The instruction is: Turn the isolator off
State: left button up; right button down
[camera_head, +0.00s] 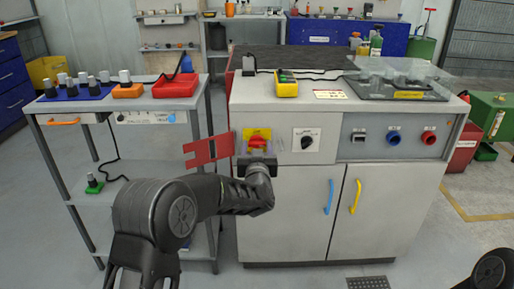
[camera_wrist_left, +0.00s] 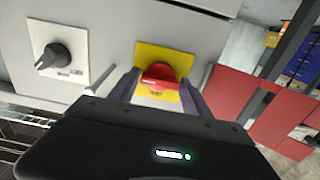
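The isolator is a red handle (camera_head: 257,142) on a yellow plate (camera_head: 262,132), on the front of the grey cabinet at its left end. In the left wrist view the red handle (camera_wrist_left: 160,77) lies crosswise on the yellow plate (camera_wrist_left: 190,72). My left gripper (camera_head: 257,158) is right in front of it and covers its lower part in the head view. In the left wrist view the open fingers (camera_wrist_left: 160,88) stand on either side of the handle; whether they touch it I cannot tell. My right gripper is out of view.
A black rotary switch on a white plate (camera_head: 306,139) sits right of the isolator. Blue and red round fittings (camera_head: 393,138) are farther right. A red flat piece (camera_head: 208,150) juts out left of the isolator. A trolley (camera_head: 130,103) stands at the left. A yellow device (camera_head: 286,87) lies on the cabinet top.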

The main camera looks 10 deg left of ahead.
pick_arm(q)
jog(key=c, duration=1)
jog(key=shift+o, duration=0.2)
